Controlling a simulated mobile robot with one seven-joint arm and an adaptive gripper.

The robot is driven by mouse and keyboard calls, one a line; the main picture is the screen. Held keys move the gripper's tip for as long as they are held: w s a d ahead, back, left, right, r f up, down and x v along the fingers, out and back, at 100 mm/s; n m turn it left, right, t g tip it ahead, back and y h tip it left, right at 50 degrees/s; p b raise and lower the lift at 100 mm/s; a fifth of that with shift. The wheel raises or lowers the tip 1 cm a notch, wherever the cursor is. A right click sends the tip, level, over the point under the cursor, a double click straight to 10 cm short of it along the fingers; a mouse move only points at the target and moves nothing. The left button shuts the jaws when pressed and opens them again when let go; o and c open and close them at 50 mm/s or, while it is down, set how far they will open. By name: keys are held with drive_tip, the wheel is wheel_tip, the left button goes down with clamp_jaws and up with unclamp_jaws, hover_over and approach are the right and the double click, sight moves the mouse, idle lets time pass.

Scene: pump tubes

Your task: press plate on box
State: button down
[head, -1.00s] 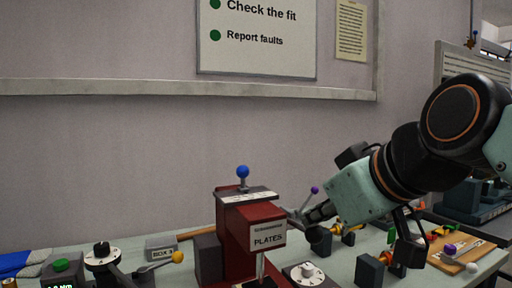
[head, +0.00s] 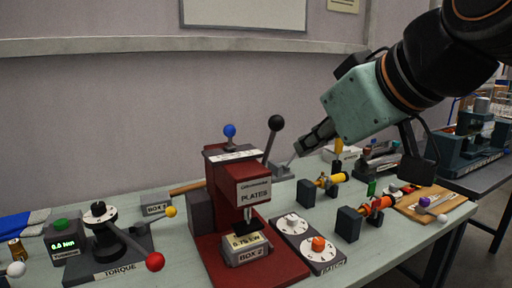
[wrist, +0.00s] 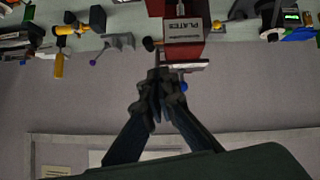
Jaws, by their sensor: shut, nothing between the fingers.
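The red press (head: 225,195), labelled PLATES, stands on the bench in the head view. Its ram (head: 248,213) is above a pale box (head: 246,250) marked BOX 2, which sits on the red base. A dark piece (head: 243,226) shows at the top of the box; I cannot tell whether it is a plate or how it is seated. The press lever has a black knob (head: 276,122) and points up. My gripper (head: 300,150) is shut and empty, to the right of the knob and apart from it. In the wrist view my gripper (wrist: 160,76) is near the press (wrist: 183,42).
A grey dial panel (head: 308,240) stands right of the press, with orange-and-yellow fittings on dark blocks (head: 350,222) beyond it. A TORQUE fixture (head: 105,245) with a red-knobbed handle is at the left. A wooden board (head: 430,203) lies at the right.

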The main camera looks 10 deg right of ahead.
drive_tip(key=s+a+f+m+g+h, duration=0.1)
drive_tip(key=s+f+m+g, duration=0.15)
drive_tip(key=f, duration=1.05)
drive_tip(key=s+a+f+m+g+h, duration=0.1)
drive_tip(key=s+f+m+g+h, duration=0.2)
drive_tip(key=f, duration=1)
wheel_tip(320, 180, up, 29)
drive_tip(key=s+y+p, duration=0.1)
drive_tip(key=p, duration=2.8)
drive_tip(key=shift+d+f+t, duration=0.15)
drive_tip(key=shift+d+t, duration=0.1)
drive_tip(key=shift+t, duration=0.1)
